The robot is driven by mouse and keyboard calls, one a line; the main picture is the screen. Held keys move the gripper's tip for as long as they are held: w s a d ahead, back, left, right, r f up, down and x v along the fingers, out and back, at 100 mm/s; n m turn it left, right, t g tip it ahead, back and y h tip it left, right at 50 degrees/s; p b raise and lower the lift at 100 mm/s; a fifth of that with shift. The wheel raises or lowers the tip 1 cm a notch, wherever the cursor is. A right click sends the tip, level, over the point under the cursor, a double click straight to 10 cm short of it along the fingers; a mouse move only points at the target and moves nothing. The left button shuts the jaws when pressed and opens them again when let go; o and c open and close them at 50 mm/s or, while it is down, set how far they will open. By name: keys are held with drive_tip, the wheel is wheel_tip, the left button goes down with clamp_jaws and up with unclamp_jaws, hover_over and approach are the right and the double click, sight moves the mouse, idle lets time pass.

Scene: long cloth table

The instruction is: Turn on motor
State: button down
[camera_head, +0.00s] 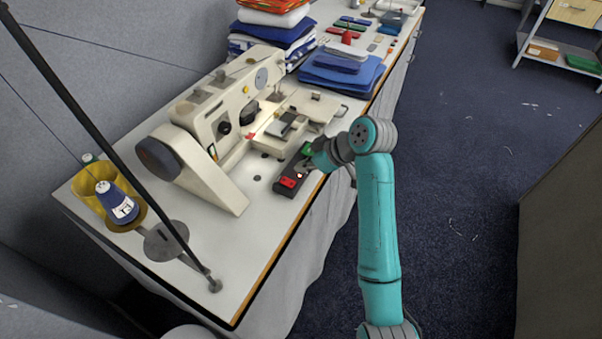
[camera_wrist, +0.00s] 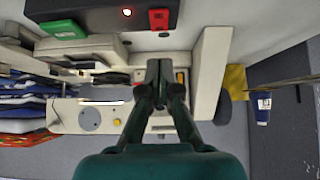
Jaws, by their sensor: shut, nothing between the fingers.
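The switch box (camera_head: 285,188) is black with a red button (camera_head: 289,182) at its near end and a green button (camera_head: 306,149) at its far end. It lies on the table's front edge beside the cream sewing machine (camera_head: 205,165).
A thin dark pole rises near the front corner. Folded blue cloths (camera_head: 342,72) are stacked beyond the machine. Open floor lies right of the table.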

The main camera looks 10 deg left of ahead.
drive_tip(key=d+f+v, duration=0.1)
drive_tip(key=v, duration=0.6)
drive_tip(key=shift+s+d+r, duration=0.2)
drive_tip(key=shift+s+r, duration=0.05)
drive_tip(key=s+d+f+m+t+h, duration=0.1)
drive_tip(key=s+d+f+m+t, duration=0.2)
drive_tip(key=f, duration=0.5)
drive_tip(key=s+d+f+m+t, duration=0.1)
drive_tip(key=s+d+f+m, duration=0.2)
drive_tip(key=f, duration=0.5)
drive_tip(key=s+d+f+m+t+h, duration=0.1)
drive_tip(key=s+d+f+m, duration=0.2)
drive_tip(key=s, duration=0.4)
drive_tip(key=s+d+f+m+t+h, duration=0.1)
drive_tip(key=s+d+f+t+h, duration=0.1)
drive_tip(key=s+f, duration=0.35)
drive_tip(key=s+d+r+m+t+h, duration=0.1)
drive_tip(key=s+d+r, duration=0.1)
drive_tip(key=s+r, duration=0.3)
drive_tip(key=s+d+r+m+t+h, duration=0.1)
drive_tip(key=s+r, duration=0.4)
drive_tip(key=s, duration=0.9)
drive_tip(key=s+d+r+m+t+h, duration=0.1)
drive_tip(key=s+d+r, duration=0.4)
drive_tip(key=s, duration=0.5)
drive_tip(key=shift+s+d+m+t+h, duration=0.25)
drive_tip(key=shift+m+t+h, duration=0.2)
drive_tip(key=shift+t, duration=0.55)
drive_tip(key=shift+r, duration=0.1)
